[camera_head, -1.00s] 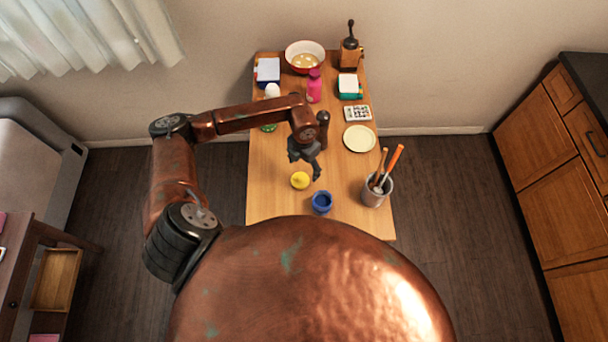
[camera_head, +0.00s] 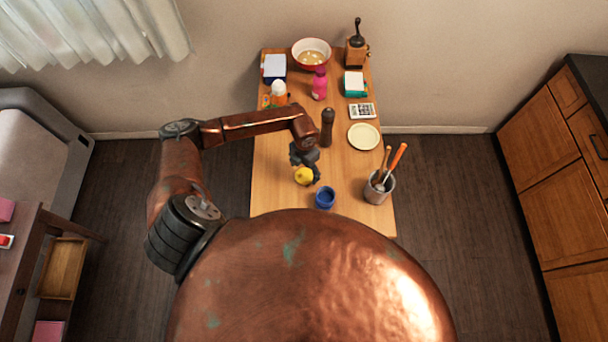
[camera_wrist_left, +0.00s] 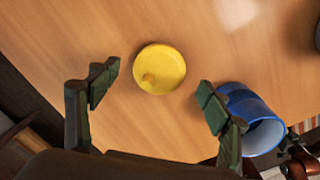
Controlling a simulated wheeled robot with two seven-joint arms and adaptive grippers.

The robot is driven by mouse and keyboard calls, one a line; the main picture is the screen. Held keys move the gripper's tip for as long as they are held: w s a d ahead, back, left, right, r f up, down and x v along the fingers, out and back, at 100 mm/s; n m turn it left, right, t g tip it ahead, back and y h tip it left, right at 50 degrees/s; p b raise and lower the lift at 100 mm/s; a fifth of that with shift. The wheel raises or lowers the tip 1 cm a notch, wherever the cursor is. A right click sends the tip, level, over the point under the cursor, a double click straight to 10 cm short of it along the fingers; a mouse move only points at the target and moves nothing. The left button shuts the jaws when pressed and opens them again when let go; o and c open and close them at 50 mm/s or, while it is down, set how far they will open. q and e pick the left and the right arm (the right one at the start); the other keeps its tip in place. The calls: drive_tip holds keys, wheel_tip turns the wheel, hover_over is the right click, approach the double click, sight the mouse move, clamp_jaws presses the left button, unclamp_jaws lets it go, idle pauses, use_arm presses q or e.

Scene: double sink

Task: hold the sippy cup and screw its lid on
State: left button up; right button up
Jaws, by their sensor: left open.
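The yellow lid (camera_head: 303,176) lies on the wooden table near its front edge. In the left wrist view the lid (camera_wrist_left: 159,69) shows as a round disc with a small spout, ahead of and between my fingers. The blue sippy cup (camera_head: 325,197) stands just right of and nearer than the lid, its open top showing. In the left wrist view the cup (camera_wrist_left: 250,115) is at the right, partly behind a finger. My left gripper (camera_head: 305,165) is over the lid; in its wrist view the fingers (camera_wrist_left: 153,92) are spread wide and empty.
A grey utensil holder (camera_head: 379,188) stands right of the cup. A dark pepper mill (camera_head: 327,127) and a cream plate (camera_head: 363,136) are behind. A pink bottle (camera_head: 319,84), a bowl (camera_head: 311,52) and a grinder (camera_head: 356,50) stand farther back. The table's front left is clear.

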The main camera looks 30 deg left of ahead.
sight(304, 175)
use_arm(q)
wheel_tip(304, 175, down, 2)
drive_tip(key=shift+f, duration=0.15)
use_arm(e)
drive_tip(key=shift+s+a+r, duration=0.25)
drive_tip(key=shift+a+r, duration=0.05)
drive_tip(key=shift+w, duration=0.15)
use_arm(q)
drive_tip(key=c, duration=1)
use_arm(e)
drive_tip(key=shift+d, duration=0.4)
use_arm(q)
drive_tip(key=shift+o, duration=0.2)
